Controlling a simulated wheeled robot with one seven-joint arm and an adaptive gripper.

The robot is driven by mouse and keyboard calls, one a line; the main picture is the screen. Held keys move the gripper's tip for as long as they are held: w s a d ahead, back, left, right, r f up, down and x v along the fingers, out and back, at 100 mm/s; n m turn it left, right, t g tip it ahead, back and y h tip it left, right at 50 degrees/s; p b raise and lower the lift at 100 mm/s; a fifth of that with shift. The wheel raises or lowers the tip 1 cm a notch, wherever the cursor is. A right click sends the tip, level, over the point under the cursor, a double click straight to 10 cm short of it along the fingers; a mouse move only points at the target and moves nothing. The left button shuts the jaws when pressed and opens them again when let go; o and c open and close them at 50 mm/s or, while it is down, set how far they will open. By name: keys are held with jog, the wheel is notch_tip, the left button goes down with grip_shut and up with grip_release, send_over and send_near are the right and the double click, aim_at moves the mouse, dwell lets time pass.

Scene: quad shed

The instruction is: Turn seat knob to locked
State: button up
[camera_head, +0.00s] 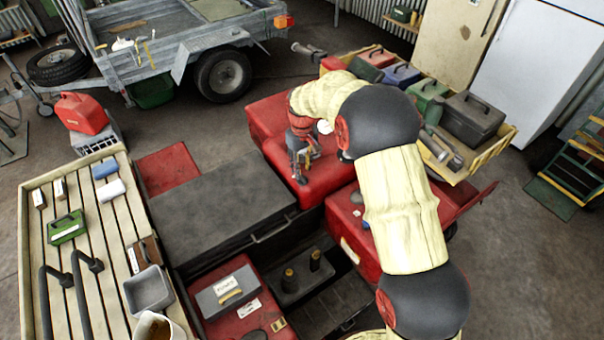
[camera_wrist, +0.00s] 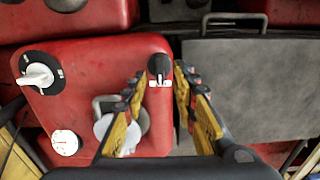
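My gripper (camera_head: 303,162) is low over the red housing (camera_head: 318,180) in the head view. In the wrist view its two yellow-and-black fingers (camera_wrist: 160,76) are apart. A small black knob (camera_wrist: 159,64) with a white marking below it shows between and just beyond the fingertips, near the housing's edge. I cannot tell whether the fingers touch it. A larger dial with a white pointer handle (camera_wrist: 38,75) is on the same red housing at the left. No label reads clearly enough to tell which is the seat knob or its setting. The gripper hides the small knob in the head view.
A grey panel with a handle (camera_wrist: 250,85) lies right of the fingers in the wrist view. A metal handle and round grey cap (camera_wrist: 118,132) are partly behind the left finger. A crate of toolboxes (camera_head: 503,150) and a slatted bench (camera_head: 75,185) flank the machine.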

aim_at(302, 175)
jog(key=shift+f, duration=1.75)
jog(key=shift+c, duration=0.4)
grip_shut()
